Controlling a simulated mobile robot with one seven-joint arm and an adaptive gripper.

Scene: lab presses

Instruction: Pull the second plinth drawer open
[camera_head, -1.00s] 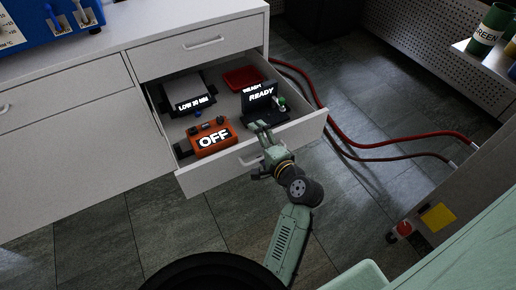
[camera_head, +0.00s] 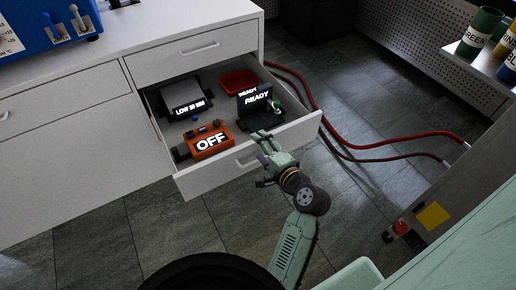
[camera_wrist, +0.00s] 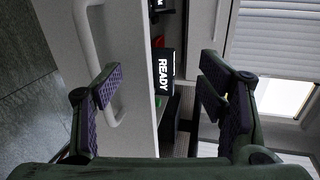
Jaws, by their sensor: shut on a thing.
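A white drawer (camera_head: 210,180) below a shut top drawer stands well out from the bench cabinet. Its handle (camera_head: 247,159) is a pale bar on the front, also seen in the wrist view (camera_wrist: 88,40). My gripper (camera_head: 262,144) is at the drawer front's top edge, near the handle. In the wrist view my gripper (camera_wrist: 158,92) has one finger on the handle side of the white front panel (camera_wrist: 138,60) and the other on the inner side. It is shut on the drawer, though the exact contact is hard to see.
The drawer holds an orange OFF box (camera_head: 211,142), a grey device (camera_head: 185,92), a black READY device (camera_head: 258,100) and a red tray (camera_head: 240,82). Red hoses (camera_head: 345,145) cross the floor at right. A machine with a red button (camera_head: 400,228) stands at lower right.

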